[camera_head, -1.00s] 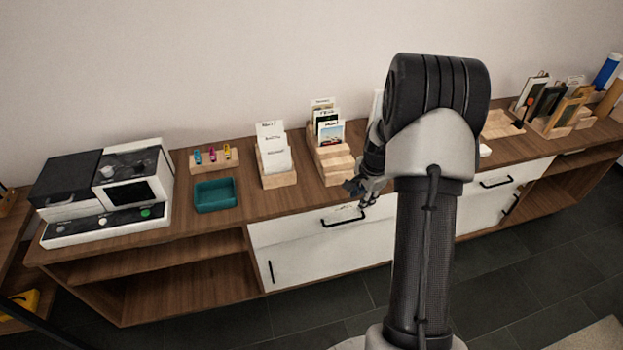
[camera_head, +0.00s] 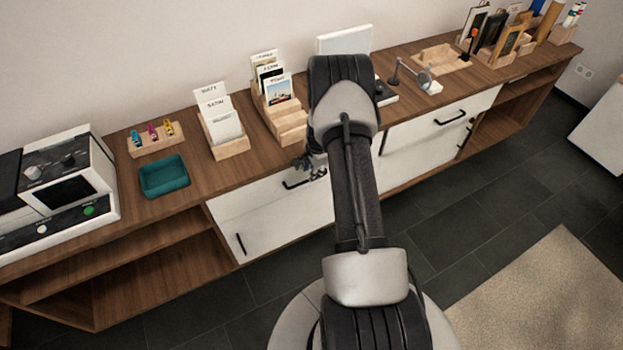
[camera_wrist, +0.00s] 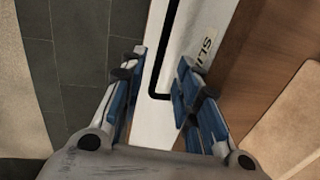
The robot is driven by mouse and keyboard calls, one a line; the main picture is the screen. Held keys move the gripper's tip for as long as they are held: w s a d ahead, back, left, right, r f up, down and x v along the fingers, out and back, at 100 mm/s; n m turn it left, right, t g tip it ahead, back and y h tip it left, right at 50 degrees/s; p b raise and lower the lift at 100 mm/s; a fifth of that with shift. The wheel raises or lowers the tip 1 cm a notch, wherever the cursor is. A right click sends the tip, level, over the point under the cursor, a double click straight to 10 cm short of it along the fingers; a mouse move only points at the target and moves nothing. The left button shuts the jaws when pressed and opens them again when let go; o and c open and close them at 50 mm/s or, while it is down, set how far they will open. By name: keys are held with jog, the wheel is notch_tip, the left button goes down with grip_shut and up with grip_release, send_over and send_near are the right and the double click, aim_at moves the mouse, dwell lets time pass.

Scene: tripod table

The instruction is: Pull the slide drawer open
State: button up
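The slide drawer is a white front (camera_head: 258,193) under the wooden counter, with a black bar handle (camera_head: 291,185). It looks shut. In the wrist view its white face (camera_wrist: 188,42) carries a label, partly cut off, beginning "SLI". The black handle (camera_wrist: 165,55) runs down between my fingers and bends at its lower end. My gripper (camera_wrist: 157,88) is open, with one blue-padded finger on each side of the handle. I cannot tell whether either finger touches it. In the head view my gripper (camera_head: 314,166) is at the handle, partly hidden by my arm.
On the counter (camera_head: 195,205) above stand a teal tray (camera_head: 164,178), card holders (camera_head: 228,149) and a white machine (camera_head: 65,195). Another white drawer (camera_head: 440,123) with a black handle is to the right. Dark floor tiles (camera_head: 440,215) lie clear in front.

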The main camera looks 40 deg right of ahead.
jog(key=shift+w+d+f+b, duration=0.1)
jog(key=shift+w+f+b, duration=0.15)
jog(key=shift+f, duration=0.8)
jog(key=shift+w+f+b, duration=0.2)
jog(key=shift+f+b, duration=0.05)
jog(key=shift+f, duration=0.8)
grip_shut()
